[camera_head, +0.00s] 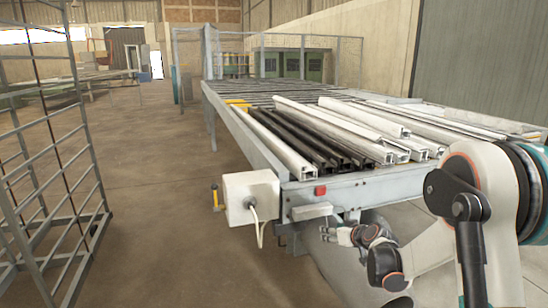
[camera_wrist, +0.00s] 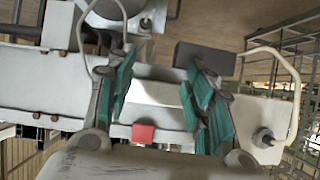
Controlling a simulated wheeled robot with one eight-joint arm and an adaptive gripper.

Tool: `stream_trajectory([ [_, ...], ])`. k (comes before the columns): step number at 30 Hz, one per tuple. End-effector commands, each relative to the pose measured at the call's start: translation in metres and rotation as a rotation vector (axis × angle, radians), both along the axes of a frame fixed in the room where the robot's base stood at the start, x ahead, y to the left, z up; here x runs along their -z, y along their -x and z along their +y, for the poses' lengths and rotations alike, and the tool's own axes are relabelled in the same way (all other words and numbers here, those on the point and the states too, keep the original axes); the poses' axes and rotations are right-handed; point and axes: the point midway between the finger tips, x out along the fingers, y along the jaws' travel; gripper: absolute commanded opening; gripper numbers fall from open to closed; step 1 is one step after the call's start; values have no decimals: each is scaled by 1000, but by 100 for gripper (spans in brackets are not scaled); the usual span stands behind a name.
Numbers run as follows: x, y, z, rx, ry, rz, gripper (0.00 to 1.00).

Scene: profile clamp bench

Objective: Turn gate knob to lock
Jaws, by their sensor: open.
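My gripper (camera_head: 324,234) is low at the near end of the profile bench, below and right of a grey block (camera_head: 312,211). In the wrist view its two teal-padded fingers (camera_wrist: 160,75) stand well apart, with nothing held between them. The grey block also shows in the wrist view (camera_wrist: 205,58), beyond the right finger. A red square part (camera_head: 320,190) sits on the bench's end beam; a red part also shows between the fingers in the wrist view (camera_wrist: 143,132). I cannot clearly pick out the gate knob. A grey rounded metal part (camera_wrist: 112,12) shows at the wrist view's upper left.
A white box (camera_head: 250,197) with a hanging cable sticks out from the bench's left corner. White and black profiles (camera_head: 300,140) lie on the bench. A metal rack (camera_head: 45,170) stands at the left.

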Motion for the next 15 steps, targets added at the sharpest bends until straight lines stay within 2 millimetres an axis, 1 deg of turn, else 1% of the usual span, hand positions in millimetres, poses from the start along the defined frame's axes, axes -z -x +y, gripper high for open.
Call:
stream_trajectory([
  [1, -17, 12, 4, 1, 2, 16, 48],
  [5, -50, 41, 12, 8, 6, 59, 48],
  [6, -59, 50, 14, 11, 8, 72, 48],
  [11, -92, 92, 20, 29, 15, 124, 48],
  [15, -116, 133, 25, 47, 23, 169, 48],
])
